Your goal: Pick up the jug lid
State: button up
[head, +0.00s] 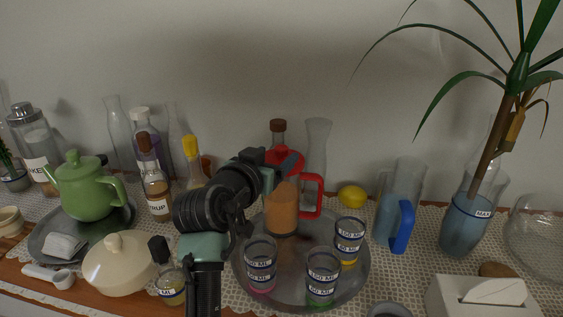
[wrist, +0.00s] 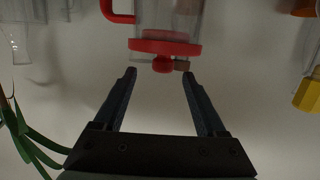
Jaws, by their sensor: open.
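The red jug lid (head: 283,155) sits on a clear jug (head: 281,212) with orange-brown liquid and a red handle, standing on a round metal tray (head: 240,268).
Several measuring glasses (head: 322,275) stand at the front of the tray. A blue-handled pitcher (head: 400,205) and a lemon (head: 352,196) are to the right. A yellow-capped bottle (head: 191,160) and a green teapot (head: 86,190) are to the left. A wall is close behind.

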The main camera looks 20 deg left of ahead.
aim_at(279, 151)
jog(key=shift+a+x, duration=0.1)
jog(key=shift+x, duration=1.2)
jog(key=shift+a+x, duration=0.15)
jog(key=shift+x, duration=1.15)
grip_shut()
